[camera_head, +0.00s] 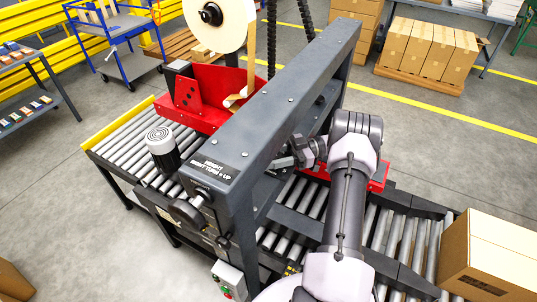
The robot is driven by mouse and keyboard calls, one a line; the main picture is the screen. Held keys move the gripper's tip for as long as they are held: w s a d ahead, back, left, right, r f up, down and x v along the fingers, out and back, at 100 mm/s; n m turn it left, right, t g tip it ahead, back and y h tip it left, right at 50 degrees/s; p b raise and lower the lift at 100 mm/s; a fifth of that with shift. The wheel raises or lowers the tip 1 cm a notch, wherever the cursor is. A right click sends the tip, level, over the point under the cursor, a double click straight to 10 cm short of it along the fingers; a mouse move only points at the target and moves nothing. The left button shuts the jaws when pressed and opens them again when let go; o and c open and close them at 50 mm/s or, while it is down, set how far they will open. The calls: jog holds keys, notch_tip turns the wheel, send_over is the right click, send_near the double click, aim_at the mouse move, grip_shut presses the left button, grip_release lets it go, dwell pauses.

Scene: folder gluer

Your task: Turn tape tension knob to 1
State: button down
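No knob that I can read as the tape tension knob, with a scale or a 1, shows clearly. A white tape roll (222,22) with a black round hub (210,14) stands above a red tape head (215,92), left of the grey crossbeam. My gripper (284,158) is right of the crossbeam, low beside it and over the rollers, pointing left. Its fingertips are small and dark against the beam, so I cannot tell if they are open or shut. I see nothing clearly held in it. A second red part (381,177) is partly hidden behind my arm.
The grey crossbeam (280,95) stands between my gripper and the tape roll. A height hand crank (188,212), a motor (162,148) and a green-and-red button box (228,280) are at the left side. A cardboard box (495,255) sits on the right rollers.

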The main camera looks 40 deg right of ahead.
dwell(0.4)
jog(key=c, duration=0.9)
grip_release()
jog(key=shift+a, duration=0.2)
jog(key=shift+d, duration=0.1)
jog(key=shift+r, duration=0.1)
jog(key=shift+r, duration=0.3)
notch_tip(320, 180, up, 4)
jog(key=shift+s+f+p, duration=0.15)
jog(key=shift+f+p, duration=0.1)
jog(key=shift+p, duration=0.55)
jog(key=s+a, duration=0.3)
jog(key=s, duration=0.4)
jog(key=s+a+p, duration=0.1)
jog(key=s+a, duration=0.3)
jog(key=s, duration=0.2)
jog(key=shift+s+a+r, duration=0.3)
jog(key=shift+s+r, duration=0.1)
